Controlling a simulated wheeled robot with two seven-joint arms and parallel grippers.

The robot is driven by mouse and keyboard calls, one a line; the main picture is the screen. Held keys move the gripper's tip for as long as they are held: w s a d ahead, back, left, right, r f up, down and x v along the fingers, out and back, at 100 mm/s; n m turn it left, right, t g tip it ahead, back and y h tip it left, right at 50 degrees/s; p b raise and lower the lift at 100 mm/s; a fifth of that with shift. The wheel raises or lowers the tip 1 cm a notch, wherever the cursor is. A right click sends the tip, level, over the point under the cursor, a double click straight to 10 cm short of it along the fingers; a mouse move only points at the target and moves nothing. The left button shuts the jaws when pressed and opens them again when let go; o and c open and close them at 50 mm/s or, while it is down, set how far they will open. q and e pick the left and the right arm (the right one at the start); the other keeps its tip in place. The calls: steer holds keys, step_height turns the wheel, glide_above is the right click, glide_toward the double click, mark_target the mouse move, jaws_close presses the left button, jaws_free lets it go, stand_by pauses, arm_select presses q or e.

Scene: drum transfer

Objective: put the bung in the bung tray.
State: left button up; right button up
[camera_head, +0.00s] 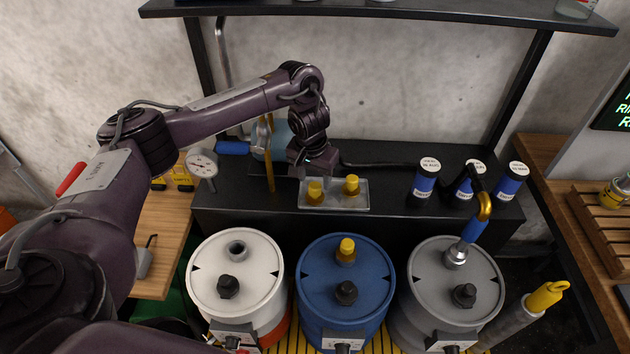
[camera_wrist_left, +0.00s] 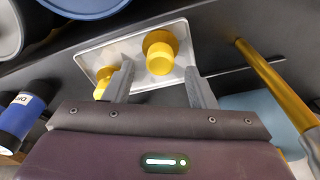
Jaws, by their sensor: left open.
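The bung tray (camera_head: 334,205) is a shallow grey metal tray on the black bench, behind the drums. Two yellow bungs stand in it, a left one (camera_head: 315,193) and a right one (camera_head: 351,186). My left gripper (camera_head: 309,176) is over the tray's left end, pointing down, open. In the left wrist view the left bung (camera_wrist_left: 160,52) shows between the spread fingers, apparently on the tray (camera_wrist_left: 125,46) and not gripped. The other bung (camera_wrist_left: 104,78) is partly behind a finger. A third yellow bung (camera_head: 346,250) sits in the blue drum's lid. My right gripper is not in view.
The white drum (camera_head: 215,275) has an open hole (camera_head: 236,248). The blue drum (camera_head: 325,290) and grey drum (camera_head: 425,300) stand to its right; a blue-handled nozzle (camera_head: 468,240) sits in the grey one. Several blue-labelled containers (camera_head: 424,180) stand on the bench, right of the tray.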

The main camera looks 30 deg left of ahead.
mark_target(312, 189)
arm_select(q)
step_height(312, 189, up, 8)
steer(key=s+p, duration=0.1)
steer(key=p, duration=0.1)
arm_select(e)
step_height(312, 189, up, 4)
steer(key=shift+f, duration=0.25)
arm_select(q)
steer(key=shift+f, duration=0.1)
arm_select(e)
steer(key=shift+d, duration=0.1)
